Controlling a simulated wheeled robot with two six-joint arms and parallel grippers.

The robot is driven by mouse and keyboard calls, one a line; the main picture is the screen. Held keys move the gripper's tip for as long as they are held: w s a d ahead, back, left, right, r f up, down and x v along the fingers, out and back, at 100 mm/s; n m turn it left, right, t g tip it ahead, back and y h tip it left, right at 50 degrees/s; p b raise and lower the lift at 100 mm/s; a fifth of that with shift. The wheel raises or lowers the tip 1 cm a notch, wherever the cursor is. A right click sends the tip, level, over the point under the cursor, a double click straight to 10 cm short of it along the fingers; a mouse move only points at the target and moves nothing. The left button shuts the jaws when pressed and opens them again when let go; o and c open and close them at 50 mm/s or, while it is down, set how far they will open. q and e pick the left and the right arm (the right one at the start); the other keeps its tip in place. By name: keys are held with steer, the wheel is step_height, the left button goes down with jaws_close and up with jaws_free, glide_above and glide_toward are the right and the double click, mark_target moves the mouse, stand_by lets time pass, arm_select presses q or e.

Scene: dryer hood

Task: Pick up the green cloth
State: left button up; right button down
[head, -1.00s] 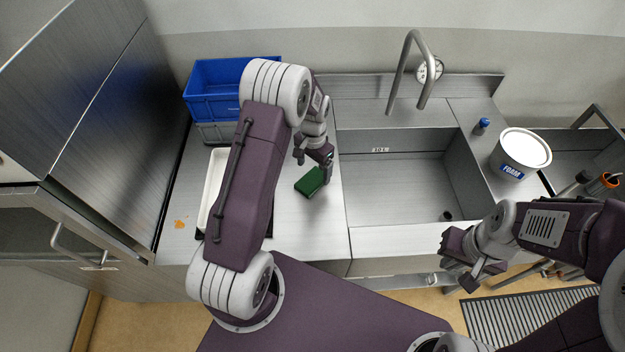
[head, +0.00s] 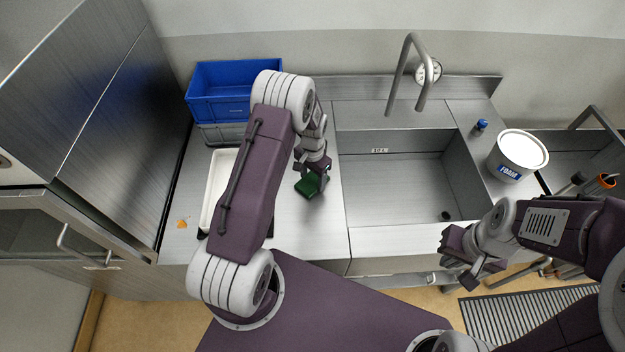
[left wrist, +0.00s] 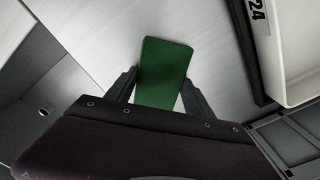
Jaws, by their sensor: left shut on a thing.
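The green cloth (head: 307,186) is a small folded block on the steel counter, left of the sink. In the left wrist view the cloth (left wrist: 163,70) sits between the two dark fingers. My left gripper (head: 312,178) is over it and shut on it, the fingers at its two sides; it also shows in the left wrist view (left wrist: 163,92). I cannot tell whether the cloth is clear of the counter. My right gripper (head: 462,262) hangs in front of the sink, away from the cloth, with no thing seen in it.
A white tray (head: 216,178) lies left of the cloth, partly behind my left arm. A blue crate (head: 222,103) stands on a grey one at the back. The sink (head: 395,195) with its tap is to the right, then a white foam tub (head: 517,155). An orange scrap (head: 183,223) lies front left.

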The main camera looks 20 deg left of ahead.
mark_target(313, 183)
arm_select(q)
steer(key=shift+r, duration=0.2)
step_height(313, 183, up, 2)
steer(key=shift+w+r+b, duration=0.1)
steer(key=shift+r+b, duration=0.1)
steer(key=shift+b, duration=0.45)
steer(key=shift+s+d+r, duration=0.2)
steer(key=shift+s+d, duration=0.05)
steer(key=shift+s, duration=0.4)
steer(key=s+d+b, duration=0.1)
steer(key=s+d, duration=0.1)
steer(key=s, duration=0.2)
steer(key=s+d+b, duration=0.2)
steer(key=s, duration=0.3)
steer(key=s+d+b, duration=0.1)
steer(key=s+d, duration=0.2)
steer(key=s, duration=0.2)
steer(key=shift+s+b, duration=0.15)
steer(key=shift+b, duration=0.15)
steer(key=shift+s+d+r, duration=0.1)
steer(key=shift+s+d, duration=0.05)
steer(key=shift+s, duration=0.3)
